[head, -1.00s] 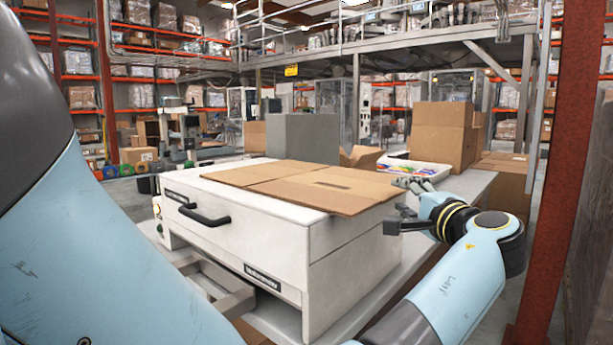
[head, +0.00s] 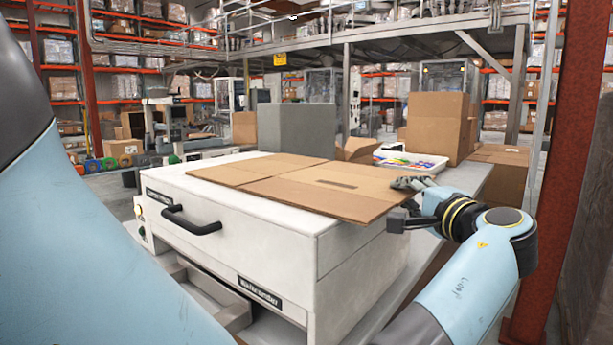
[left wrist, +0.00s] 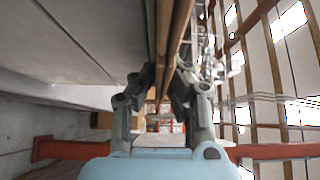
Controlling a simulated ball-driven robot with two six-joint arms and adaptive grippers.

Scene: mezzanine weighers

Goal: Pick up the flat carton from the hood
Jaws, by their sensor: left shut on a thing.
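The flat carton (head: 300,183) is a brown folded sheet lying on the white hood (head: 255,212) of the weighing machine. Its right edge sticks out a little past the hood's side. My left gripper (head: 403,204) is at that right edge, one finger above and one below it. In the left wrist view the fingers of the left gripper (left wrist: 168,88) are closed on the carton's edge (left wrist: 168,40), which shows as thin brown layers beside the pale hood (left wrist: 75,45). My right gripper is not in view.
A grey box (head: 297,130) stands behind the hood. A tall brown box (head: 437,127) and a white tray with colourful items (head: 412,163) are on the table to the right. A rusty red post (head: 553,180) rises at the right. The space above the carton looks clear.

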